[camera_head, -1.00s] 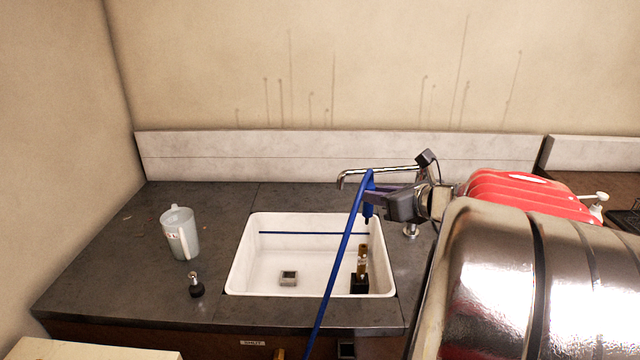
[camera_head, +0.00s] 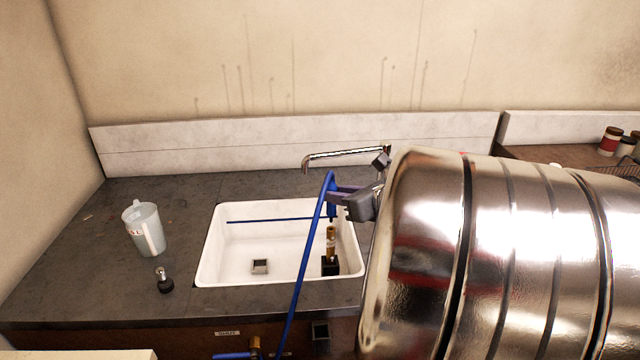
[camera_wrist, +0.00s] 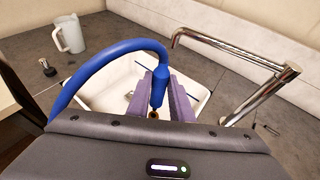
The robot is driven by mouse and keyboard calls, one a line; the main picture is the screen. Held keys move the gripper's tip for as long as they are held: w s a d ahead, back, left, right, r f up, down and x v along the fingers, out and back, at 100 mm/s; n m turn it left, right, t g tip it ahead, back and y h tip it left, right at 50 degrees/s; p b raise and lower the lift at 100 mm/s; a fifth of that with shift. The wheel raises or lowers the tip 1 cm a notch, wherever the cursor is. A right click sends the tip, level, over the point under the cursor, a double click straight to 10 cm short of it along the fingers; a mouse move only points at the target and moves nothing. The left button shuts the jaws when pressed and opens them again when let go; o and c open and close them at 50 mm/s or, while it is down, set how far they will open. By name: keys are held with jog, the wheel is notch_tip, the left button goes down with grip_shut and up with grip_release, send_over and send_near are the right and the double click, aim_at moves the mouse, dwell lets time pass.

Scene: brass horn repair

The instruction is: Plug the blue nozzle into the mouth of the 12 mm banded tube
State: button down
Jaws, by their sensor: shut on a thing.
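The blue nozzle (camera_wrist: 157,92) is on the end of a blue hose (camera_head: 301,262) and points down. My gripper (camera_head: 337,198) is shut on it, and the purple fingers show on both sides of it in the wrist view (camera_wrist: 160,98). A brass tube (camera_head: 331,243) stands upright in a black block (camera_head: 330,266) at the right side of the sink. The nozzle is above the tube's top and looks nearly in line with it in the head view, with a small gap. In the wrist view a small brass ring (camera_wrist: 154,114) shows just under the nozzle tip.
The white sink (camera_head: 215,262) has a drain (camera_head: 260,266) and a blue line on its back wall. A chrome faucet (camera_head: 340,154) reaches over it. A clear jug (camera_head: 146,231) and a small black-based stopper (camera_head: 165,283) stand on the left counter. My metallic arm hides the right side.

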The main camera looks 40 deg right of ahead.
aim_at(335, 210)
jog(key=shift+f, duration=0.6)
jog(key=shift+f, duration=1.75)
dwell(1.7)
jog(key=c, duration=1.5)
grip_release()
jog(key=shift+s, duration=0.1)
jog(key=v, duration=1.3)
jog(key=shift+s, duration=0.3)
